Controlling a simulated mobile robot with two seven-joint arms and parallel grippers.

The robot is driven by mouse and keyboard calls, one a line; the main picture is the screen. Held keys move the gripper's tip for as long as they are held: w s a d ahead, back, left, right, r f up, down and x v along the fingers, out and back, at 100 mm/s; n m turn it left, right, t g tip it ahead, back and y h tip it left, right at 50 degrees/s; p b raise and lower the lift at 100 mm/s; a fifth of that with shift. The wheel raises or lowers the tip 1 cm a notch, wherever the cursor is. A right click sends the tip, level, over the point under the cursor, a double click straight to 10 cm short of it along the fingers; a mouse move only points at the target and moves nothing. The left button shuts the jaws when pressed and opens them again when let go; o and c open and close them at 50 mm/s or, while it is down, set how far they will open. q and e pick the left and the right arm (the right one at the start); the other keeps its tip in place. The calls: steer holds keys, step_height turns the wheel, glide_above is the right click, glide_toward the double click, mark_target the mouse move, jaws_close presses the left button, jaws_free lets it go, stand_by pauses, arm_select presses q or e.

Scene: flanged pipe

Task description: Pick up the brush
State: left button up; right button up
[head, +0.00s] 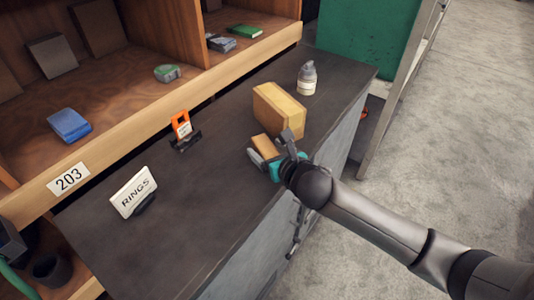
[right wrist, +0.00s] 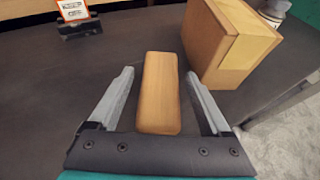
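A wooden block-like piece, which looks like the brush (head: 265,147), lies on the dark counter beside a cardboard box. No bristles can be seen. In the right wrist view the brush (right wrist: 159,92) lies lengthwise between the two grey fingers. My right gripper (head: 273,157) is open around it, with a gap on each side; it also shows in the right wrist view (right wrist: 161,95). In the head view the gripper hides part of the brush. I do not see my left gripper.
The cardboard box (head: 278,108) stands just behind the brush, with a bottle (head: 307,78) beyond it. An orange tag holder (head: 182,129) and a RINGS sign (head: 133,192) stand left. The shelf edge (head: 135,138) bounds the counter. The counter's front middle is clear.

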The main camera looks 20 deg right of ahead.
jaws_close()
stand_by(0.4)
